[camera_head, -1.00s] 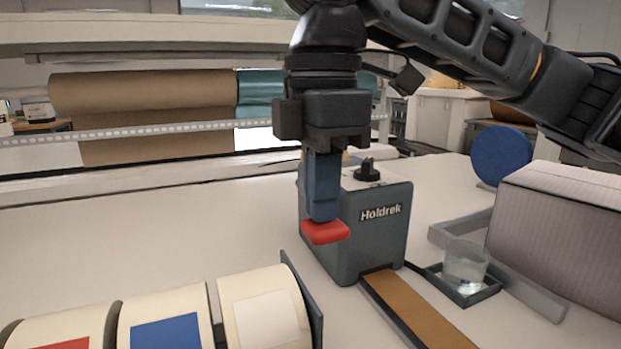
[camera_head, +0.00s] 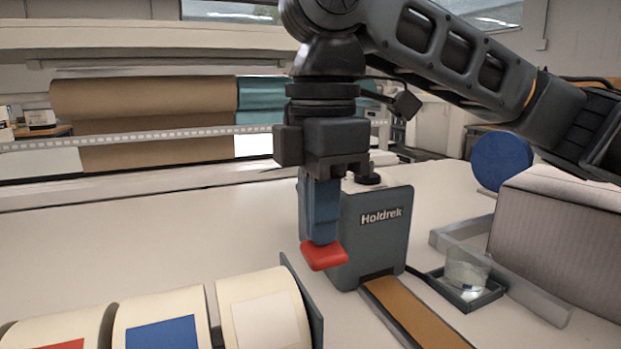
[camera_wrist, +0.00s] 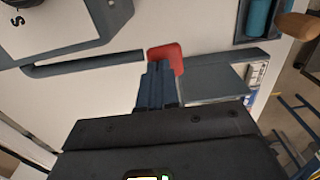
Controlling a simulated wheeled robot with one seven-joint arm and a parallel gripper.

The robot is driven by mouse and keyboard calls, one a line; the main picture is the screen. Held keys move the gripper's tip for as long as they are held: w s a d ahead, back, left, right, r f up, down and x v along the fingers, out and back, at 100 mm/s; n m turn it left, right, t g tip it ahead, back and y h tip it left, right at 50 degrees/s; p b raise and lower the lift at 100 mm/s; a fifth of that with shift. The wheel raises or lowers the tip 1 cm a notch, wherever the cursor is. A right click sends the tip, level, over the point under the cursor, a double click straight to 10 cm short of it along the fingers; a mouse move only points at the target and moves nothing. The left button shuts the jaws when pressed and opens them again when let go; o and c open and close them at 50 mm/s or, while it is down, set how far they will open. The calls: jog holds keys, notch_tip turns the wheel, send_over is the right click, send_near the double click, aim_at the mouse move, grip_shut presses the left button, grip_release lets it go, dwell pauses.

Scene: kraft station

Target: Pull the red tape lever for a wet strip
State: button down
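The grey tape machine marked "Holdrek" (camera_head: 378,240) stands upright on the table in the head view. Its red lever end (camera_head: 324,256) sticks out at the front left, low on the machine. In the wrist view, the lever's dark arm (camera_wrist: 85,64) runs from the machine to the red end (camera_wrist: 174,55). My gripper (camera_head: 322,240) points down, with its blue fingers close together and their tips against the top of the red end. The tips also show there in the wrist view (camera_wrist: 158,68). They hide part of the red end; I see no lever between them.
A brown tape strip (camera_head: 415,315) lies in a channel in front of the machine. A clear cup (camera_head: 467,266) stands in a dark tray to the right, near a large box (camera_head: 565,240). Label rolls (camera_head: 262,310) stand at front left. The table behind them is clear.

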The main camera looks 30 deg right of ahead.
jog(key=shift+r, duration=0.1)
notch_tip(320, 180, up, 12)
jog(key=p, duration=1.2)
dwell(0.3)
